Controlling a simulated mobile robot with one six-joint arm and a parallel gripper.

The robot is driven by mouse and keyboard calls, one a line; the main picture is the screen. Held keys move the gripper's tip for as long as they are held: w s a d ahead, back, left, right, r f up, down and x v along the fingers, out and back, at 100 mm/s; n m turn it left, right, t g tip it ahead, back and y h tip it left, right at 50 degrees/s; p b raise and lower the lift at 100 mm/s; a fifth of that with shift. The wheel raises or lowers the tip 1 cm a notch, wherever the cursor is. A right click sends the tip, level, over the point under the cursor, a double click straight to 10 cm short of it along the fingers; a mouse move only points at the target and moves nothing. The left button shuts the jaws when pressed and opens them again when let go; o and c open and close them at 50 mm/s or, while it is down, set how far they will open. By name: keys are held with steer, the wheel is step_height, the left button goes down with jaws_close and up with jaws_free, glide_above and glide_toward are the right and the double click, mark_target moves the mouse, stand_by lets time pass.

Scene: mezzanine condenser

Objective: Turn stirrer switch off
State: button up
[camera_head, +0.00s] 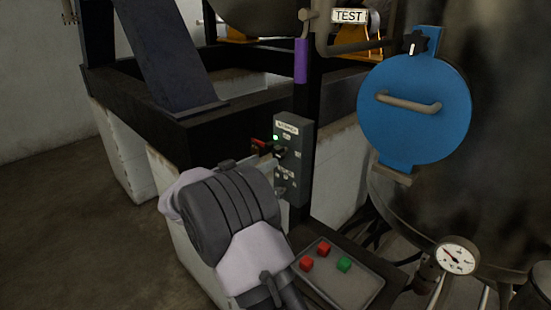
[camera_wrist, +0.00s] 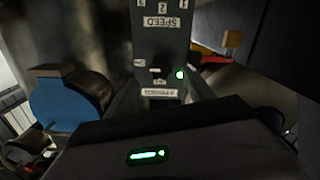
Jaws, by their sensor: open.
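The grey stirrer control box (camera_head: 294,162) stands on a dark post in the middle of the head view. Its upper label reads like STIRRER, and a small green lamp (camera_head: 275,138) glows below it. In the wrist view the box (camera_wrist: 178,45) appears upside down, with a SPEED label and the lit lamp (camera_wrist: 180,75). In the head view my wrist partly hides the fingers, and contact cannot be told.
A red handle (camera_head: 260,144) juts out left of the box; a yellow padlock (camera_wrist: 232,40) hangs near it. A tray (camera_head: 362,297) with red and green cubes lies below. A blue round hatch (camera_head: 415,125) and a pressure gauge (camera_head: 457,256) are at right. Open floor lies left.

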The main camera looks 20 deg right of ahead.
mark_target(276, 154)
steer(key=b+x, duration=0.1)
steer(key=x, duration=0.6)
steer(key=shift+w, duration=0.1)
jaws_close()
